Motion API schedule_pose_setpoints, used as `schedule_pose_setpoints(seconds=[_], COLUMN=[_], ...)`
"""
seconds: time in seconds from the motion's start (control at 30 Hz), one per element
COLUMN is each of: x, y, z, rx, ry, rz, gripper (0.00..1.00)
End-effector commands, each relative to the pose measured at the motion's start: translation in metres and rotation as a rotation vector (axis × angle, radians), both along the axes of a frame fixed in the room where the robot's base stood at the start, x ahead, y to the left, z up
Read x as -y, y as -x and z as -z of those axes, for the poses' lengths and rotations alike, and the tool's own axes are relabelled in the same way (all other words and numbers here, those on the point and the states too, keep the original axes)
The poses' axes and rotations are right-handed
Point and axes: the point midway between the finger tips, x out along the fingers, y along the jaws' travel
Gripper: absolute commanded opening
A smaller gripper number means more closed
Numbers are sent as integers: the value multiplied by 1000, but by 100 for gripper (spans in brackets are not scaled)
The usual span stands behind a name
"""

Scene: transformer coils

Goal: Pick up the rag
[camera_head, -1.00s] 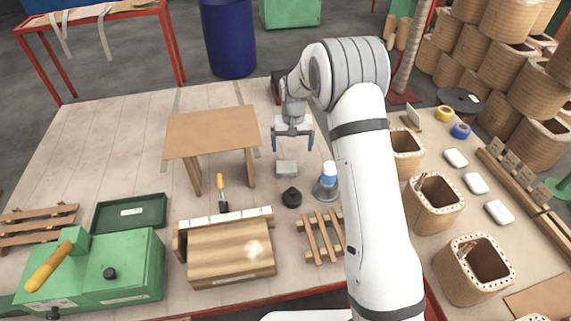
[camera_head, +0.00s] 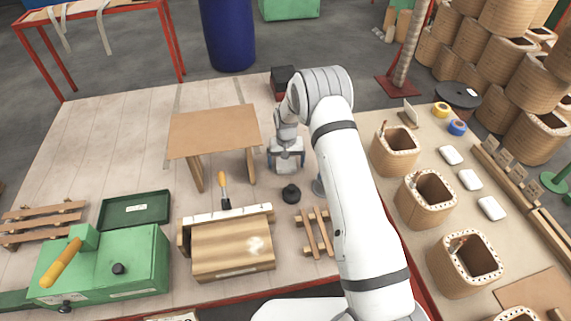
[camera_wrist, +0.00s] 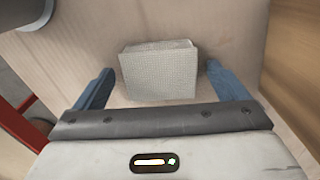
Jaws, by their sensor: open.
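The rag (camera_wrist: 158,72) is a pale grey, woven, folded block lying on the wooden tabletop in the wrist view. My gripper (camera_wrist: 159,68) is open, with one blue finger to the left of the rag and one to the right. A gap shows between each finger and the rag. In the head view my gripper (camera_head: 286,164) is low over the table, right of the small brown stand, and largely covers the rag. Its exact height over the rag is hard to tell.
The brown stand (camera_head: 213,128) is close on the left. A black knob-like object (camera_head: 291,193) sits just in front of my gripper. A slatted wooden piece (camera_head: 318,232) lies nearer the front edge. The tabletop (camera_head: 110,135) is clear at the back left.

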Motion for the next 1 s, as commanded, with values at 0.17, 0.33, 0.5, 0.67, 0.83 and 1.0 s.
schedule_pose_setpoints(seconds=[0.17,0.33,0.5,0.67,0.83,1.0], x=[0,0,-1,-1,-1,-1], y=[0,0,0,0,0,0], z=[0,0,0,0,0,-1], rx=[0,0,0,0,0,0], ry=[0,0,0,0,0,0], rz=[-1,-1,-1,-1,-2,-2], gripper=[94,81,67,54,46,46])
